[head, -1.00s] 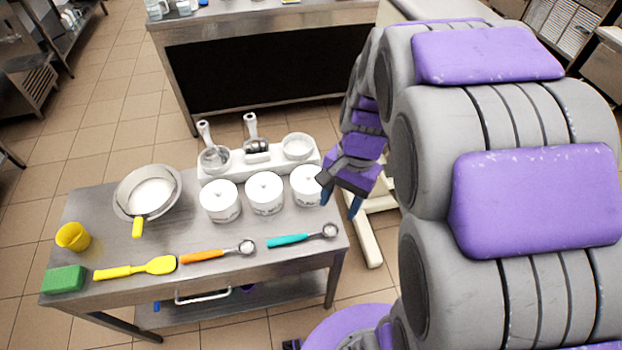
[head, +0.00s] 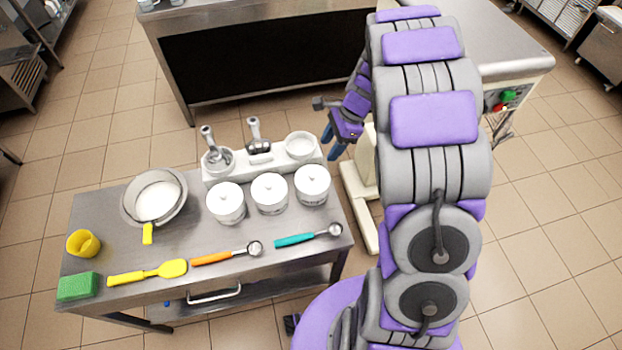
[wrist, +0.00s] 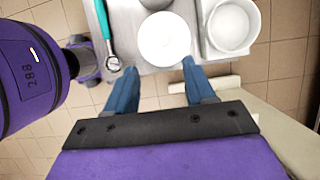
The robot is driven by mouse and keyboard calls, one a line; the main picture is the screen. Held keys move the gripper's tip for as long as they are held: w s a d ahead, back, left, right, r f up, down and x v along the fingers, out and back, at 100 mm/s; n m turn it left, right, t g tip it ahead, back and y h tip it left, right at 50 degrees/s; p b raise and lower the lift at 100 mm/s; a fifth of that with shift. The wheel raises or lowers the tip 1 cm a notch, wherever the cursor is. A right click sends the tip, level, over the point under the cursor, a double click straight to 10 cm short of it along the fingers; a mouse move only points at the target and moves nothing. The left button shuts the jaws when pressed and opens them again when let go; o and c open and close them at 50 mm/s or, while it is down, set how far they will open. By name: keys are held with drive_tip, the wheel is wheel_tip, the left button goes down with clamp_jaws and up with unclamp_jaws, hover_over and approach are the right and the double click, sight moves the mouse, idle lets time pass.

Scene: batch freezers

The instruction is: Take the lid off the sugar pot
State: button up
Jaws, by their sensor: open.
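Three white lidded pots stand in a row on the steel table: a left pot (head: 227,203), a middle pot (head: 270,193) and a right pot (head: 312,185). My gripper (head: 334,147) is open and empty, beyond the table's right edge and up-right of the right pot. In the wrist view, a round white lid (wrist: 164,38) lies just ahead of my open blue fingers (wrist: 160,68), apart from them.
A white rack (head: 262,165) behind the pots holds metal scoops and an open white bowl (head: 300,145). A steel bowl (head: 180,200) of white powder is at left. A teal scoop (head: 295,240), orange scoop (head: 212,258), yellow spatula (head: 150,273), yellow cup (head: 83,243) and green sponge (head: 77,286) lie nearer.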

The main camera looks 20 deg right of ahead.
drive_tip(key=b, duration=0.2)
hover_over(313, 174)
drive_tip(key=d, duration=0.3)
drive_tip(key=f, duration=0.7)
drive_tip(key=shift+s+a+f, duration=0.1)
drive_tip(key=shift+s+f, duration=0.1)
drive_tip(key=shift+a+f, duration=0.3)
drive_tip(key=x, duration=0.2)
drive_tip(key=b+x, duration=0.1)
drive_tip(key=x, duration=0.1)
drive_tip(key=shift+w+a+f, duration=0.2)
drive_tip(key=shift+w+f, duration=0.05)
drive_tip(key=shift+f, duration=0.05)
drive_tip(key=shift+d, duration=0.1)
drive_tip(key=shift+c, duration=0.8)
clamp_jaws()
